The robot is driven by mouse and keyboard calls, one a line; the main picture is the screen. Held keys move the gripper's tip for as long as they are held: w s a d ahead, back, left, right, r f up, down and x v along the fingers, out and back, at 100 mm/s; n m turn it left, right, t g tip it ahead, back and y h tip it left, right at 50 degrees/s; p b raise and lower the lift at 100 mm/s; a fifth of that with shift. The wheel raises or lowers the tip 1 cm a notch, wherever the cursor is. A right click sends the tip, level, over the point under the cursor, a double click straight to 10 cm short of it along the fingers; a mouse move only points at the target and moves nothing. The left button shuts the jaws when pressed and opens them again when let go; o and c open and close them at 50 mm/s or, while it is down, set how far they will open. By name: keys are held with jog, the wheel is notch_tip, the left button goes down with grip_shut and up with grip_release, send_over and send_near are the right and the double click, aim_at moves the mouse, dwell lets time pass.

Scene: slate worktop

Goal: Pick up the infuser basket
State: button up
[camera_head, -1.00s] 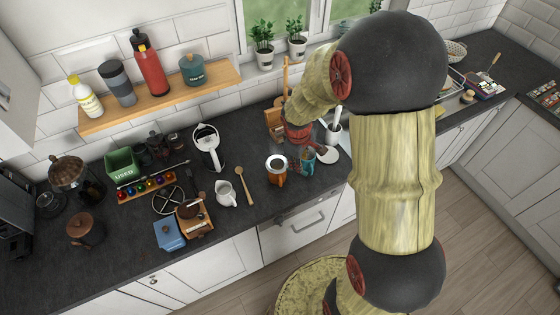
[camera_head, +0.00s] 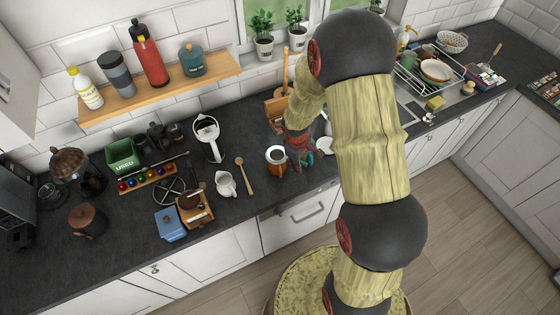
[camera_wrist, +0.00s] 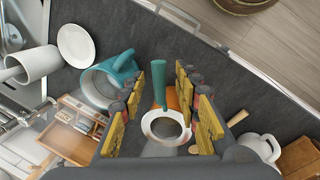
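The infuser basket, a pale round rim around a dark hollow (camera_wrist: 150,126), appears to sit in the orange mug (camera_head: 277,166). A teal upright piece (camera_wrist: 159,86), seemingly its handle, sticks out from the rim in the wrist view. My gripper (camera_wrist: 157,72) is open, with one finger on each side of the teal piece and rim; I see no clear contact. In the head view my gripper (camera_head: 300,152) is just right of the orange mug, partly hiding a teal mug behind it. The orange mug's body is mostly hidden in the wrist view.
The teal mug (camera_wrist: 100,88) lies close beside my left finger in the wrist view, with a white saucer (camera_wrist: 75,45) beyond. A white jug (camera_head: 226,184) and a wooden spoon (camera_head: 245,176) are left of the orange mug. The worktop's front edge is near.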

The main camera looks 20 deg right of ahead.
jog(key=shift+c, duration=0.8)
grip_shut()
